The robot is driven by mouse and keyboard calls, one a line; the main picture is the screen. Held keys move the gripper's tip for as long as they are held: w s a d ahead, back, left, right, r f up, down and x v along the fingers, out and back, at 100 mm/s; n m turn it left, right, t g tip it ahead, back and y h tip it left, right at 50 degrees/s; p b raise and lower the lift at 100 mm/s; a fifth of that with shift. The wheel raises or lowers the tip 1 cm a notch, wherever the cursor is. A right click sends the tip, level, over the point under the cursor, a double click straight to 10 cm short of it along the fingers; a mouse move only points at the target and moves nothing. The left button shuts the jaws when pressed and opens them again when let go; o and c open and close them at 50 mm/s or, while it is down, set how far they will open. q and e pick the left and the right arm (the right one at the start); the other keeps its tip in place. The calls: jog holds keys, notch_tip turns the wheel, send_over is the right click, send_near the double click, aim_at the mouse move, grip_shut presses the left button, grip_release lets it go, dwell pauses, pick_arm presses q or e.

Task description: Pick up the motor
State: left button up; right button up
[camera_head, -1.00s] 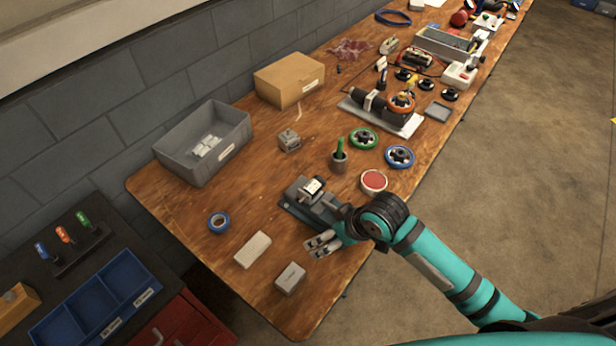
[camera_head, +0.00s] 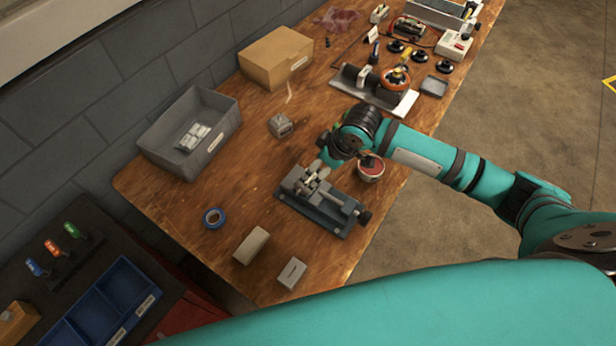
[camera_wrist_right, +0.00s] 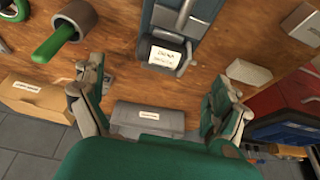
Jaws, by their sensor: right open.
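The motor (camera_wrist_right: 166,57), a dark rounded body with a white printed label, sits at the end of the grey-blue vise (camera_wrist_right: 190,22) in the right wrist view. In the head view the vise (camera_head: 335,210) lies on the wooden bench, and my right gripper (camera_head: 316,172) is over its left end, largely covering the motor. In the wrist view my right gripper (camera_wrist_right: 158,92) is open, its fingers spread to either side below the motor, with nothing between them. I cannot tell the height gap. My left gripper is not in view.
A grey bin (camera_head: 172,160), a cardboard box (camera_head: 275,62) and a small metal block (camera_head: 280,125) stand behind. Blue tape (camera_head: 213,218) and two pale blocks (camera_head: 251,246) (camera_head: 291,273) lie nearer.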

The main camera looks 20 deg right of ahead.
aim_at(307, 183)
jog(key=shift+x, duration=1.2)
jog(key=shift+a+f, duration=0.15)
jog(key=shift+f, duration=0.1)
jog(key=p+x, duration=0.1)
jog(key=x, duration=0.2)
jog(key=shift+w+a+f, duration=0.2)
jog(key=shift+f, duration=0.1)
jog(key=shift+w+a+f, duration=0.1)
jog(key=shift+f, duration=0.3)
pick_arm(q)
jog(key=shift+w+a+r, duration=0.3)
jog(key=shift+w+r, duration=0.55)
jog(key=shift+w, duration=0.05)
pick_arm(e)
jog(key=c, duration=1.3)
